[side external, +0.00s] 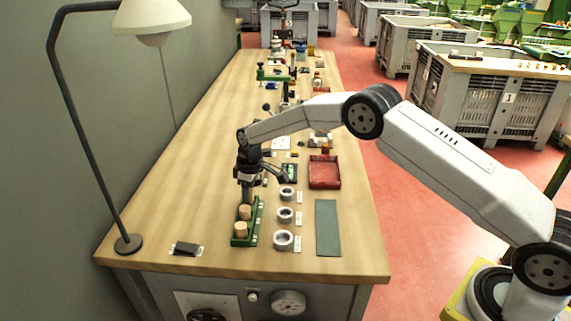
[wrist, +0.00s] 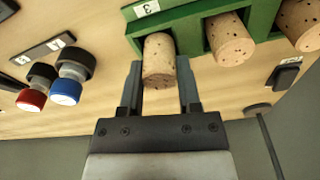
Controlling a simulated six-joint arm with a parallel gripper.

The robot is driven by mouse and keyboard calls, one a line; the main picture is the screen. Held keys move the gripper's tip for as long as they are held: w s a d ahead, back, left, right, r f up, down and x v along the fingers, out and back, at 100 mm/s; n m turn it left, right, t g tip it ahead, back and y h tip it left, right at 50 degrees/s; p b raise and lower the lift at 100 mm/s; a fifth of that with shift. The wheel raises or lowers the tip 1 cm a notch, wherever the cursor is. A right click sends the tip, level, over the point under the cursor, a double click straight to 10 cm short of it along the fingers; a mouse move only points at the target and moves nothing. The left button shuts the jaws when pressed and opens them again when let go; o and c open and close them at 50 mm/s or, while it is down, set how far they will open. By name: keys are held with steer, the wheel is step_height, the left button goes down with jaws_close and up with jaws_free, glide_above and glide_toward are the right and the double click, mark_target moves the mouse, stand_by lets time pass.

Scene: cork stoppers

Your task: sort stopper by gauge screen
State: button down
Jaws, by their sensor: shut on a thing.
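My gripper (side external: 248,180) points down at the far end of the green rack (side external: 249,233). In the wrist view its two fingers (wrist: 161,82) are shut on a speckled tan cork stopper (wrist: 158,60), the one at the end marked 3. This cork is at its slot; I cannot tell whether it is lifted. A second cork (wrist: 230,40) and a third cork (wrist: 300,22) stand in the other rack places. These two also show in the side view, as a middle cork (side external: 245,212) and a near cork (side external: 240,229). Three grey ring gauges (side external: 283,240) stand in a row right of the rack.
A red tray (side external: 325,184) lies beyond a grey-green mat (side external: 328,228) on the right. Red-ended (wrist: 31,100) and blue-ended (wrist: 65,92) cylinders stand near the gripper in the wrist view. A lamp (side external: 128,243) stands at the left edge.

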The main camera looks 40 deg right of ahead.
steer(key=shift+f, duration=0.5)
stand_by(0.5)
steer(key=shift+c, duration=1.1)
jaws_free()
steer(key=shift+r, duration=0.15)
steer(key=shift+s+d+r, duration=0.1)
steer(key=shift+s+r, duration=0.05)
steer(key=shift+r, duration=1.1)
steer(key=shift+s+d+r, duration=0.1)
steer(key=shift+r, duration=1.15)
steer(key=shift+s+d+r, duration=0.1)
steer(key=shift+s+r, duration=0.05)
steer(key=shift+r, duration=1.1)
steer(key=shift+s+r, duration=0.1)
steer(key=s+d+r+m, duration=0.1)
steer(key=s+d+m, duration=0.1)
steer(key=s, duration=0.9)
steer(key=s+d+r+m+t, duration=0.1)
steer(key=s+d+m, duration=0.1)
steer(key=s, duration=0.9)
steer(key=s+d+r+m, duration=0.2)
steer(key=s, duration=0.9)
steer(key=shift+d+m+h, duration=0.15)
steer(key=shift+m+h, duration=0.25)
